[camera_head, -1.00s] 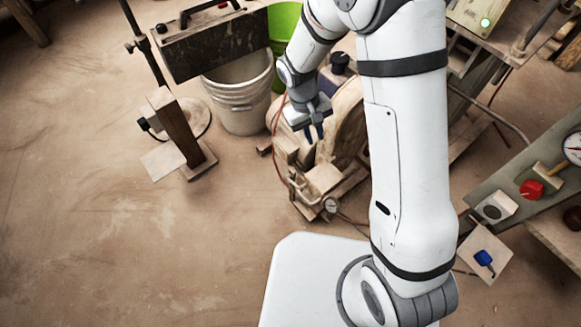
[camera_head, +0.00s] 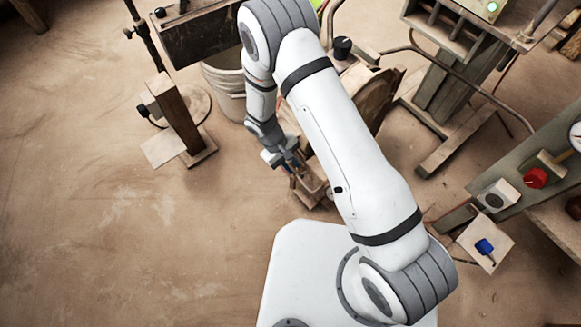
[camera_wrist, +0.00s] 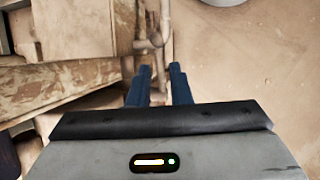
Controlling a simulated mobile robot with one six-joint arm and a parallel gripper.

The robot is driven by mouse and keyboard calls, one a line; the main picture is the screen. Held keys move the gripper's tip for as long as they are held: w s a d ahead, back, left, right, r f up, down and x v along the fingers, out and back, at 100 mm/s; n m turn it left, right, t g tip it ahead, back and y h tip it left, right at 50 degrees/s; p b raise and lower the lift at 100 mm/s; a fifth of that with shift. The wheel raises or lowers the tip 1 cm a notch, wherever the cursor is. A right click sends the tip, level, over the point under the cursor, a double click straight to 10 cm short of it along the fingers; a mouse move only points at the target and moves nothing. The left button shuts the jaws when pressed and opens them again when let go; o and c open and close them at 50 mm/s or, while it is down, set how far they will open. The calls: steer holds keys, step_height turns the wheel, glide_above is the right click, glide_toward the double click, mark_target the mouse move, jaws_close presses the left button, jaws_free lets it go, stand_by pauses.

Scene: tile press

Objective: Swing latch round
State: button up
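My gripper (camera_head: 292,163) is low beside the wooden press-like machine (camera_head: 367,97) in the head view. In the wrist view its two blue fingers (camera_wrist: 161,70) stand apart with a gap between them, and nothing is held. A jointed metal rod (camera_wrist: 150,42) lies just beyond the fingertips, nearer the left finger; I cannot tell whether they touch. I cannot tell for sure whether this rod is the latch. My arm hides much of the machine in the head view.
A white bucket (camera_head: 224,82) stands behind my gripper. A wooden post (camera_head: 178,118) stands to the left. A panel with a red knob (camera_head: 536,177) and a plate with a blue lever (camera_head: 485,247) are at the right. The floor at left is clear.

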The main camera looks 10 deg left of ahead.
steer(key=shift+d+f, duration=0.3)
steer(key=shift+f, duration=0.3)
jaws_close()
